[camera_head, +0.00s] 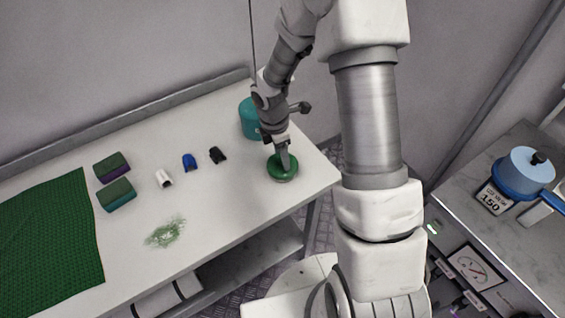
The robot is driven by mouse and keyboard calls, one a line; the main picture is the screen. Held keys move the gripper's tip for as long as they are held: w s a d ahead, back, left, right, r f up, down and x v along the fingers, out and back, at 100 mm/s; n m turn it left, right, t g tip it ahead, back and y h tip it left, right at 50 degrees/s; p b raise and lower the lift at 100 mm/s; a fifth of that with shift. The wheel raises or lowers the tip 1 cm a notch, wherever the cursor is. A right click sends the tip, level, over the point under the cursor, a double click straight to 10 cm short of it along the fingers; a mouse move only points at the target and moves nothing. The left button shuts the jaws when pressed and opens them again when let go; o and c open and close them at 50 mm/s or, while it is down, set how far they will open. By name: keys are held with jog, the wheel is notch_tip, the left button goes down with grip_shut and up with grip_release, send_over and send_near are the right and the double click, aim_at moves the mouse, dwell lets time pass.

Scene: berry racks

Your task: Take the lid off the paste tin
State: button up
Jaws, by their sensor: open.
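A low round green tin (283,174), seemingly the paste tin, stands on the white table near its right end. Its top is green, and I cannot make out where lid and body meet. My gripper (284,168) points down right at the tin's top, and its fingers cover part of it. The jaws are open, but the fingertips are too small to tell whether they touch the tin or stand around a knob.
A teal container (247,119) stands behind my wrist. Two sponges (117,194), small white, blue and black pieces (189,162), a green smear (166,233) and a green mat (45,250) lie leftward. A blue pot (524,172) stands on the right counter.

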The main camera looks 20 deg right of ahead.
jog(key=shift+f, duration=0.25)
grip_shut()
jog(key=shift+r, duration=0.15)
